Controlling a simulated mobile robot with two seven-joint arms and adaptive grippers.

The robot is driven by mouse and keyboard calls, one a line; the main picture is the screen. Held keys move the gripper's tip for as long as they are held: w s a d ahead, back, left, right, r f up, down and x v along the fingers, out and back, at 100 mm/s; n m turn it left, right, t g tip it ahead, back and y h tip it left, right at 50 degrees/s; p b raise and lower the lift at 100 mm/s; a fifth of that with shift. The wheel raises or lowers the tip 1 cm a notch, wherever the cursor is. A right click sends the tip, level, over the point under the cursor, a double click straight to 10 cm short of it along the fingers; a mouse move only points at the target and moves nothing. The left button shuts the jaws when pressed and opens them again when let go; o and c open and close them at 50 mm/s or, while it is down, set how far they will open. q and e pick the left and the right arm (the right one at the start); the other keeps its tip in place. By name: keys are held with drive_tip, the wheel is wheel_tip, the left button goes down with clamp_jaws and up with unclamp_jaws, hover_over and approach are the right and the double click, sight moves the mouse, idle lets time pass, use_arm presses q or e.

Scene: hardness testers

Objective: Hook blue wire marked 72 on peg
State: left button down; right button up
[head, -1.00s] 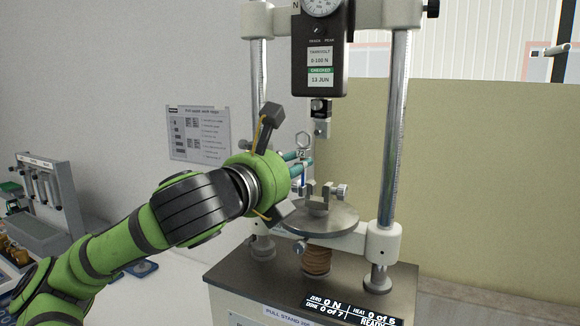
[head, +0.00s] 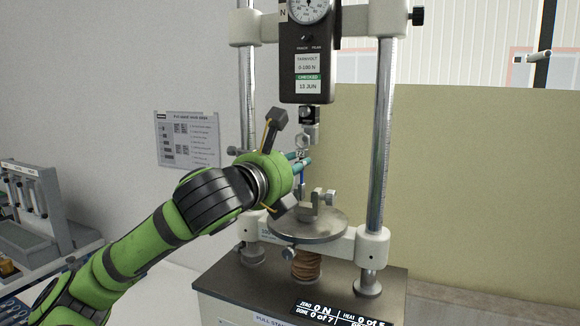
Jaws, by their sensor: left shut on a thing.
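My left gripper (head: 303,161) has its teal fingertips shut on the blue wire (head: 302,183), just below the wire's ring end (head: 301,143). The wire hangs upright, with blue showing below the fingers; no marking on it is legible. The peg fitting (head: 311,130) hangs under the force gauge, just right of and slightly above the ring. The ring overlaps the fitting's left edge in the head view; I cannot tell whether they touch or whether the ring is around the peg. My right gripper is not in view.
The force gauge (head: 307,85) sits between two steel columns (head: 382,140). Below the wire is a round plate (head: 308,226) with a small clamp (head: 319,198). The stand's display (head: 340,312) is at the front. A tester rack (head: 35,205) stands at left.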

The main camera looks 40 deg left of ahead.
use_arm(q)
drive_tip(key=shift+w+a, duration=0.2)
drive_tip(key=shift+w, duration=0.5)
drive_tip(key=shift+w+a, duration=0.15)
drive_tip(key=shift+w, duration=0.55)
drive_tip(key=shift+w+f, duration=0.15)
drive_tip(key=shift+w, duration=0.05)
drive_tip(key=c, duration=1.1)
unclamp_jaws()
drive_tip(key=s, duration=0.5)
drive_tip(key=s+d, duration=0.1)
drive_tip(key=s, duration=0.1)
drive_tip(key=shift+s, duration=0.25)
